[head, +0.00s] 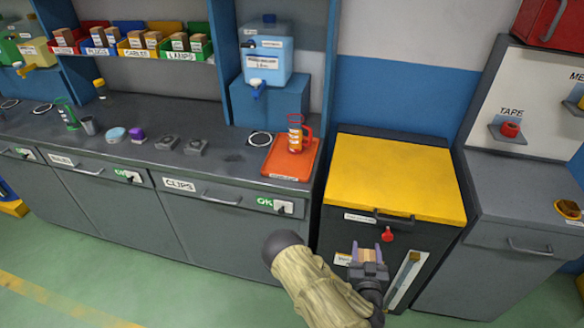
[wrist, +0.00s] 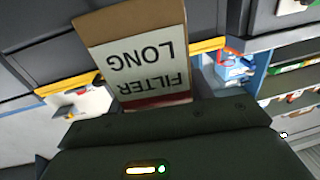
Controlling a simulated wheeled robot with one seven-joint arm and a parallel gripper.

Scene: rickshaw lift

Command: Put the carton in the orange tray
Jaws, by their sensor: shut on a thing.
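The carton, a brown box with a white label reading "FILTER LONG" (wrist: 140,58), is held in front of my gripper in the wrist view. In the head view the carton (head: 369,256) shows as a small tan patch between the two purple fingers of my gripper (head: 369,252), in front of the black cabinet. The orange tray (head: 285,174) lies on the grey counter, up and left of my gripper.
A yellow-topped black cabinet (head: 395,177) with a red knob stands right of the counter. A blue water container (head: 267,58) sits on a blue block behind the tray. Cups, a purple item and grey parts lie left on the counter. Labelled bins (head: 137,43) fill the shelf.

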